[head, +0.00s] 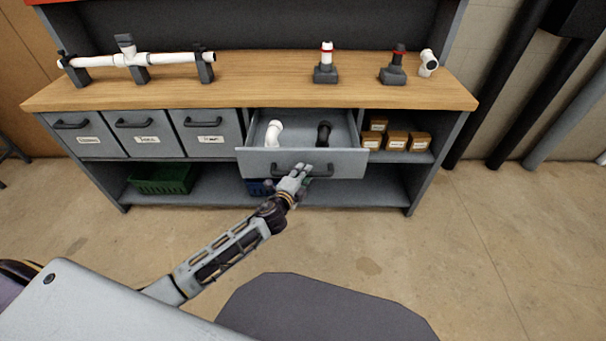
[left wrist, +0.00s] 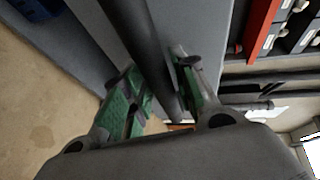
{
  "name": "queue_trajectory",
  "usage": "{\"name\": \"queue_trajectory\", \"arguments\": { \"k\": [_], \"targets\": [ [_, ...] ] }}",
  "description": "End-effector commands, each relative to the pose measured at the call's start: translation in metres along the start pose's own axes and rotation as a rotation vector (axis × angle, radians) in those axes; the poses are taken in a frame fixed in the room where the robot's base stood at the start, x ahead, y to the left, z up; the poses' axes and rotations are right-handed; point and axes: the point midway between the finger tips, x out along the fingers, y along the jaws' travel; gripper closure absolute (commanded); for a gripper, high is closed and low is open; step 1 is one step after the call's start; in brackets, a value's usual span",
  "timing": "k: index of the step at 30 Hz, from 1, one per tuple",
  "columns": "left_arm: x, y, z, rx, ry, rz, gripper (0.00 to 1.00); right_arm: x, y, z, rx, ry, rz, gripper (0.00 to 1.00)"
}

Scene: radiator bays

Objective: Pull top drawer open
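The top drawer (head: 258,162) is a grey drawer under the right-of-centre part of the workbench. It stands pulled out, with its inside showing. A white pipe elbow (head: 273,132) and a black pipe fitting (head: 323,133) lie in it. A dark bar handle (head: 322,171) runs across its front. My right gripper is not in view.
Several grey bins (head: 135,138) sit left of the drawer, and small brown boxes (head: 397,140) to its right. A green crate (head: 162,180) is on the lower shelf. A white pipe assembly (head: 165,59) stands on the wooden top (head: 265,85). The floor in front is clear.

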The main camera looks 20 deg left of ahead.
Motion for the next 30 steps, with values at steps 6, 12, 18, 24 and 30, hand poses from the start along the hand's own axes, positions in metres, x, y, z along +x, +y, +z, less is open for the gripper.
{"name": "queue_trajectory", "arguments": {
  "k": [6,12,18,24,30],
  "targets": [
    [0.0,-0.001,0.0,0.0,0.001,-0.001,0.59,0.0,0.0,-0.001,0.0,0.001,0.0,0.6],
    [0.0,-0.001,-0.001,0.0,0.002,-0.002,0.59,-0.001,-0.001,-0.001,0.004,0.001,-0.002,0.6],
    [-0.005,-0.001,-0.001,-0.001,0.002,-0.002,0.59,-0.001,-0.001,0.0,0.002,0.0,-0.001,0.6],
    [-0.018,-0.001,-0.001,-0.001,0.002,-0.002,0.59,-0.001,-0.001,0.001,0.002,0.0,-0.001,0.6],
    [-0.035,0.0,0.0,0.0,0.002,0.0,0.59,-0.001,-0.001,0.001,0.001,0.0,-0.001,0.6]
  ]
}}
